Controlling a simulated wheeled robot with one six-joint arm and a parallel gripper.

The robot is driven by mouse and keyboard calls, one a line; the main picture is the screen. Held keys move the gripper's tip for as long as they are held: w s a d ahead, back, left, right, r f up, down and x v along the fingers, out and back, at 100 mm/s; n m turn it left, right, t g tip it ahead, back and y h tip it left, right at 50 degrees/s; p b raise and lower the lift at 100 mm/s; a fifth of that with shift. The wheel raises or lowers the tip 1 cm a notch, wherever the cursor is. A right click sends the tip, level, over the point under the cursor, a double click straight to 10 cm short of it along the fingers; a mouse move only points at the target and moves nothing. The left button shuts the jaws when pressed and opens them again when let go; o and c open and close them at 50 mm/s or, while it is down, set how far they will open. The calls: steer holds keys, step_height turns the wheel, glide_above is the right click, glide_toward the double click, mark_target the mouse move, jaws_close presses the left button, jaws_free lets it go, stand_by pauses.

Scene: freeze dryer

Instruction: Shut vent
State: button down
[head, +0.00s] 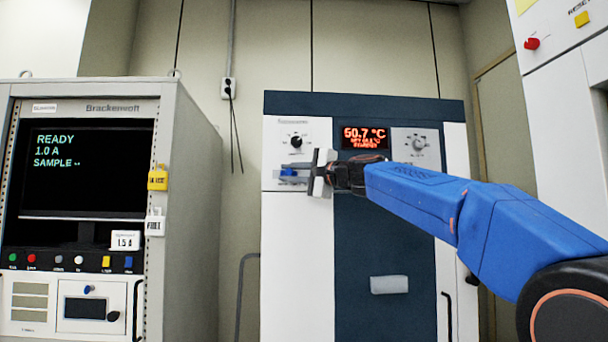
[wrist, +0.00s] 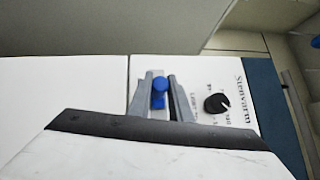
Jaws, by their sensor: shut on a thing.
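The blue vent handle (wrist: 158,92) sits on the white left-hand panel of a navy and white machine (head: 385,240). Its blue also shows in the head view (head: 287,174), below a black dial. My gripper (head: 284,173) reaches in from the right across the machine front. In the wrist view, the two grey fingers of my gripper (wrist: 160,100) stand on either side of the blue handle, shut on it. The fingers hide part of the handle and its mount. The vent's own position, open or closed, cannot be told.
A black dial (wrist: 216,104) is just right of the fingers in the wrist view. An orange display (head: 365,138) reads 50.7 °C. A grey cabinet (head: 190,200) with a READY screen stands left. A white cabinet (head: 565,130) with a red button stands at right.

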steer(key=shift+a, duration=0.95)
steer(key=c, duration=1.6)
jaws_free()
steer(key=shift+a, duration=0.15)
steer(key=v, duration=1.7)
steer(key=shift+s+f, duration=0.1)
steer(key=shift+f, duration=0.05)
